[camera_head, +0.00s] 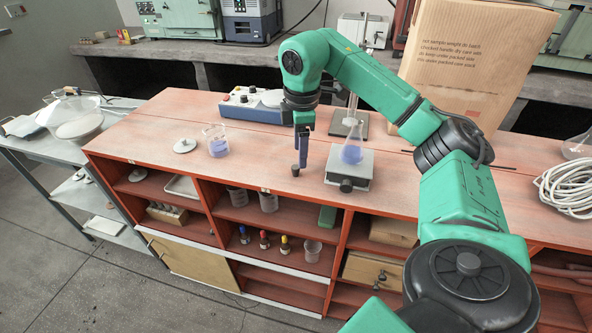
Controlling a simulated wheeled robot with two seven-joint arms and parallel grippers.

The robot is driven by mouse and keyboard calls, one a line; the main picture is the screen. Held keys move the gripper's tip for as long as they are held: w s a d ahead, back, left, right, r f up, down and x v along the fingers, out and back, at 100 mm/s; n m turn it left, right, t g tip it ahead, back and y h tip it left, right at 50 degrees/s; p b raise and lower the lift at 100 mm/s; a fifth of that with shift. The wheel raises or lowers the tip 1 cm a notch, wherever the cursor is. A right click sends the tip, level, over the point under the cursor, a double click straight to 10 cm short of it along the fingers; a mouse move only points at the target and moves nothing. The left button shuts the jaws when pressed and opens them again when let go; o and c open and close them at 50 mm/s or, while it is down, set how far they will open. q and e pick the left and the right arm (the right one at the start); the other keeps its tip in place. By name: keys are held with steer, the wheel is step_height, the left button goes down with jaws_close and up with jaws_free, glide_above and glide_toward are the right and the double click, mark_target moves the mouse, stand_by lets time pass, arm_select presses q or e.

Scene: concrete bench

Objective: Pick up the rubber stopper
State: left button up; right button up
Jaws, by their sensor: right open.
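My right gripper (299,168) reaches down from the green arm to just above or at the red bench top, left of the hotplate. It is seen from the side, and its fingers overlap each other. Its jaws are open. I cannot clearly make out a rubber stopper; if one stands at the fingertips, it is too small or covered by the fingers. My left gripper is out of view.
A stirrer (349,169) with a flask (352,150) of purple liquid stands close right of the gripper. A beaker (216,140) and a blue-white instrument (255,104) are to the left. A cardboard box (470,60) and cable coil (566,187) are right.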

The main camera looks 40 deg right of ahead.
steer(key=f, duration=0.2)
steer(key=w+f+p, duration=0.1)
steer(key=f, duration=0.2)
steer(key=shift+w+a+f, duration=0.1)
steer(key=shift+w+f, duration=0.1)
steer(key=shift+f, duration=0.4)
steer(key=shift+c, duration=0.4)
jaws_close()
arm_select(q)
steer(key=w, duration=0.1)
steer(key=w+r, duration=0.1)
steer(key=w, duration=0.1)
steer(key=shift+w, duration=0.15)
arm_select(e)
step_height(320, 180, up, 10)
step_height(320, 180, up, 13)
steer(key=p, duration=1)
glide_above(296, 167)
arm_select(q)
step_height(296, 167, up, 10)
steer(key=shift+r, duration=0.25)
